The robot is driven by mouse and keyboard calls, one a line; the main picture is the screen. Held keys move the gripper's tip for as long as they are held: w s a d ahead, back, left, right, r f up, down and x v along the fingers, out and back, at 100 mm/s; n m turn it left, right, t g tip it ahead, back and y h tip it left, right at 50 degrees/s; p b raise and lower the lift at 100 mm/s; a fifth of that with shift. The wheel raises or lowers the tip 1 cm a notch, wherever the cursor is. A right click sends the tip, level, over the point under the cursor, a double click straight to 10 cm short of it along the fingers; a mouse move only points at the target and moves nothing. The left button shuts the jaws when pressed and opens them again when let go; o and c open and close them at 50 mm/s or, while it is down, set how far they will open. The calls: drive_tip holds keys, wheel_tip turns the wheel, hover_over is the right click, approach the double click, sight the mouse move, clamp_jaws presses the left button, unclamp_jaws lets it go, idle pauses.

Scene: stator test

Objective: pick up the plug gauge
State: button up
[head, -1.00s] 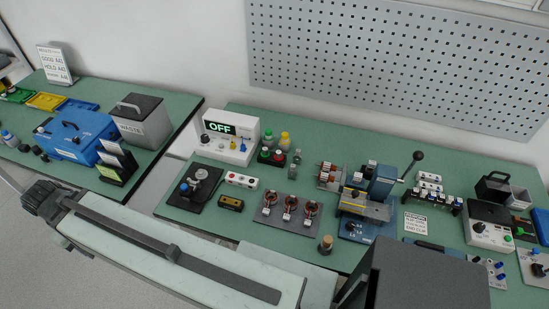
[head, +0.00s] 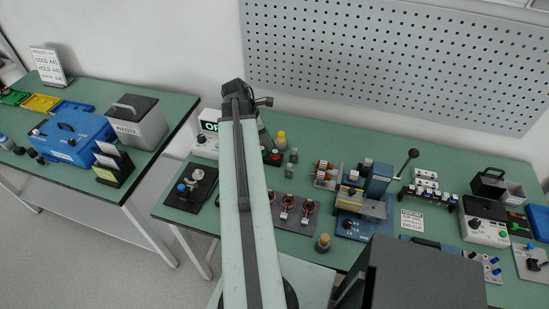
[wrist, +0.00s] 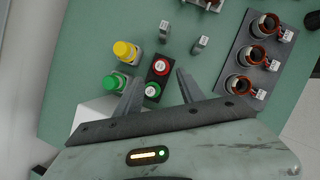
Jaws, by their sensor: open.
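Two small grey upright pieces with white tags stand on the green bench. In the wrist view one is at the top (wrist: 163,29) and the other is right of it (wrist: 200,44). They also show in the head view, right of my arm (head: 294,155) (head: 289,170). Either may be the plug gauge; I cannot tell which. My gripper (wrist: 160,75) is open and empty, its fingers on either side of a black box with red and green buttons (wrist: 158,78). The grey pieces lie beyond the fingertips, apart from them. In the head view my arm hides part of the bench.
A grey plate (head: 308,208) with copper-wound stators lies to the right. A blue fixture with a lever (head: 376,180) stands farther right. A wooden-topped knob (head: 323,242) is near the front edge.

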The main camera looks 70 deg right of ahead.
sight(274, 151)
drive_tip(key=b+x, duration=0.2)
drive_tip(key=x, duration=0.1)
drive_tip(key=shift+w+a+b, duration=0.1)
drive_tip(key=shift+w+b, duration=0.05)
drive_tip(key=shift+b, duration=0.2)
drive_tip(key=shift+r, duration=0.1)
drive_tip(key=b+x, duration=0.4)
drive_tip(key=x, duration=0.1)
drive_tip(key=shift+f+b, duration=0.2)
drive_tip(key=shift+b, duration=0.2)
drive_tip(key=shift+r, duration=0.2)
clamp_jaws()
